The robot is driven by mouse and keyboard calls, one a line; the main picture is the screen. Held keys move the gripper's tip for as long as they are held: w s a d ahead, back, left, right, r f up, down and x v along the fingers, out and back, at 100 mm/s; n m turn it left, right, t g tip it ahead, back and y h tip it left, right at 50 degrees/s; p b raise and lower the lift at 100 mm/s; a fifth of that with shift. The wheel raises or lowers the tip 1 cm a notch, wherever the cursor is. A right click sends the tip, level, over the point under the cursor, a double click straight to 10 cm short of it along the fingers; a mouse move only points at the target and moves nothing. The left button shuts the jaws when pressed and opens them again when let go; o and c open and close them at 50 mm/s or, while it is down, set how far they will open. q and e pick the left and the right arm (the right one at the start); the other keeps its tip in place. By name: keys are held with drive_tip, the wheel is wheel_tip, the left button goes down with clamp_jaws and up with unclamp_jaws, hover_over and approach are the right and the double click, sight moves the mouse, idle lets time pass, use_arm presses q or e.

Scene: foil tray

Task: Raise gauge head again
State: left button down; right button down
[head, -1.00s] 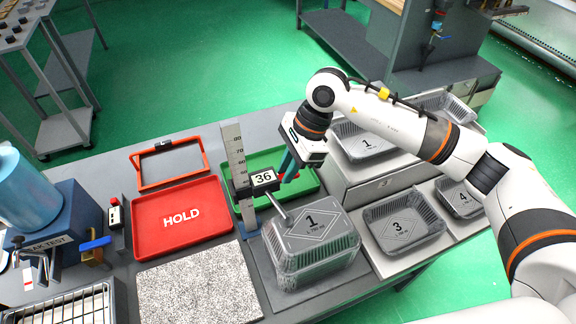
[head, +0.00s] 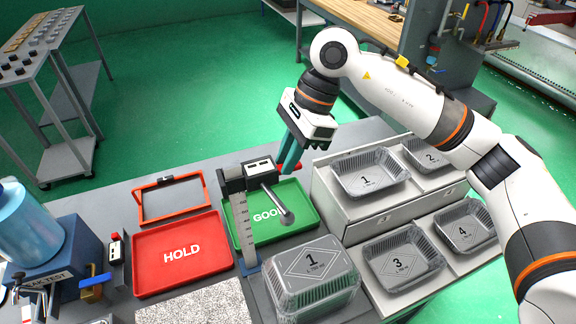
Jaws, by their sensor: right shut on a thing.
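The height gauge's dark head (head: 234,181) is near the top of its upright ruled column (head: 244,232). A metal probe arm with a round end (head: 287,216) juts out from it, above the green GOOD tray (head: 307,216). My right gripper (head: 288,168) reaches down from the right arm with its teal fingers shut on the head's right side; the exact contact is partly hidden. A stack of foil trays marked 1 (head: 312,279) sits below, clear of the probe. My left gripper is not in view.
A red HOLD tray (head: 151,277) and an orange-red frame (head: 150,216) lie to the left. A leak test unit (head: 62,262) stands at the far left.

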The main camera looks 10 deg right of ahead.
drive_tip(key=shift+w+r, duration=0.1)
drive_tip(key=shift+r, duration=0.25)
drive_tip(key=c, duration=1.5)
unclamp_jaws()
drive_tip(key=shift+o, duration=0.9)
drive_tip(key=shift+d+r, duration=0.1)
drive_tip(key=shift+d, duration=0.05)
drive_tip(key=s+b+v, duration=0.1)
drive_tip(key=b+v, duration=0.3)
drive_tip(key=v, duration=0.7)
drive_tip(key=shift+w+r, duration=0.3)
drive_tip(key=shift+r, duration=0.05)
drive_tip(key=shift+d+f, duration=0.1)
drive_tip(key=shift+d, duration=0.05)
